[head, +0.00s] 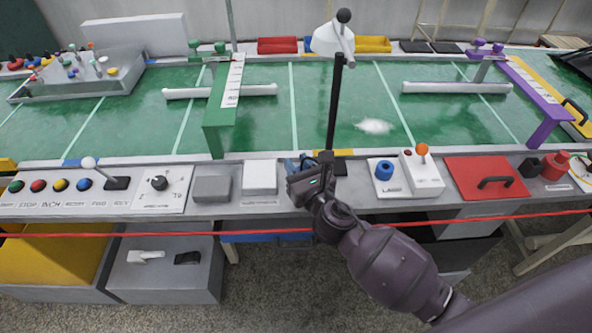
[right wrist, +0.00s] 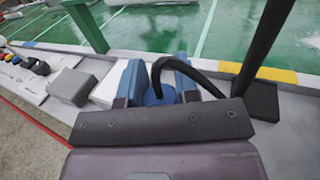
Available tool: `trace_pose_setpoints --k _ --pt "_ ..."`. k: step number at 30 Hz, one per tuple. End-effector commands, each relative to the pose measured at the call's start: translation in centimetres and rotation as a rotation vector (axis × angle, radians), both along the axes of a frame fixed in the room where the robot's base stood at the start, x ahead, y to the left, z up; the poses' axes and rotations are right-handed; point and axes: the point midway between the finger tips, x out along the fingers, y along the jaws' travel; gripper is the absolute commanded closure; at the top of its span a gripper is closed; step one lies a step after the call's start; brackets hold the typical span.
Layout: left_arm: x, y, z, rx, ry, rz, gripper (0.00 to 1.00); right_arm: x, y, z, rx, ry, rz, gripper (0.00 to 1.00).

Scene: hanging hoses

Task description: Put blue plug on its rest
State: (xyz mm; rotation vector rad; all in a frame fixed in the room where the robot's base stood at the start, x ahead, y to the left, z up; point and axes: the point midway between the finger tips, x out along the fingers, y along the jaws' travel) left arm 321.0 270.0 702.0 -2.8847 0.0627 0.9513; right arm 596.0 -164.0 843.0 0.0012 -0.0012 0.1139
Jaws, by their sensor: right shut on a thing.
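My right gripper (head: 303,163) is at the front ledge, left of the black post. In the right wrist view its two blue-grey fingers (right wrist: 160,80) are closed on the blue plug (right wrist: 157,98), with a black hose curving off to the right from it. In the head view the gripper hides most of the plug. My left gripper is not in view.
The black post (head: 334,110) rises from a black base close to my right gripper. A white block (head: 260,176) and grey block (head: 211,189) lie to its left. A white box with an orange-knobbed lever (head: 422,170) and a red panel (head: 485,178) lie right. A red line crosses in front.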

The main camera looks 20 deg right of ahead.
Motion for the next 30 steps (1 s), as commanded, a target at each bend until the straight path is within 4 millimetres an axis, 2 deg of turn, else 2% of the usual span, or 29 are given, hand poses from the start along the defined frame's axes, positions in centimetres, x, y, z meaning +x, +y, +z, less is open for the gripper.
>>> trace_pose_setpoints --k 1,3,12,19,20,24,30 --pt "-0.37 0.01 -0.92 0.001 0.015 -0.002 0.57 -0.11 0.01 -1.62 0.001 0.011 -0.001 0.94" --pt "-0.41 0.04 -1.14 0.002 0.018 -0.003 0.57 -0.11 0.0 -2.11 0.0 0.01 -0.001 0.94" --pt "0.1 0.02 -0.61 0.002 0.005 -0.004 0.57 -0.01 -0.01 -1.82 -0.001 0.001 0.0 0.94" --pt "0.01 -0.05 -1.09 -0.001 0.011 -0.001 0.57 -0.02 0.0 -2.44 0.0 0.004 0.0 0.94" --pt "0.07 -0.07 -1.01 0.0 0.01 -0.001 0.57 -0.02 -0.01 -2.38 0.0 0.003 0.0 0.68" --pt "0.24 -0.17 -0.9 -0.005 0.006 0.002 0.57 -0.01 -0.01 -2.27 0.0 0.002 0.0 0.46" --pt "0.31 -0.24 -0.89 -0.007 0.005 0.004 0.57 -0.01 -0.01 -2.28 -0.001 0.002 0.0 0.45"
